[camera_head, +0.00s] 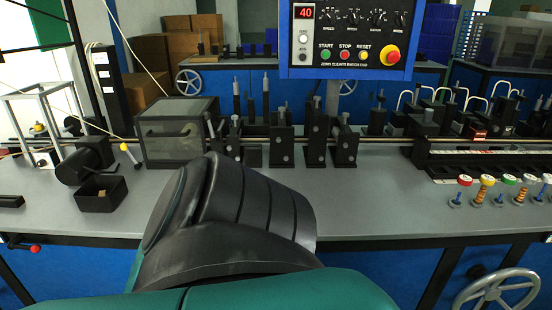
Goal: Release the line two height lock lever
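A short black lever with a red knob (35,248) sticks out below the front edge of the near table at the far left. A lever with a yellow knob (124,147) leans beside the black motor housing on the tabletop. No label shows which lever is the line two height lock lever. Neither gripper is in view. My own dark arm link and green arm part fill the lower middle and hide part of the table front.
The near grey table (390,205) spans the view and carries black stands, a clear-sided box (172,135) and an open black bin (101,193). Handwheels show at the lower right (497,291) and on the rear line (187,82). A blue control panel (347,38) hangs above.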

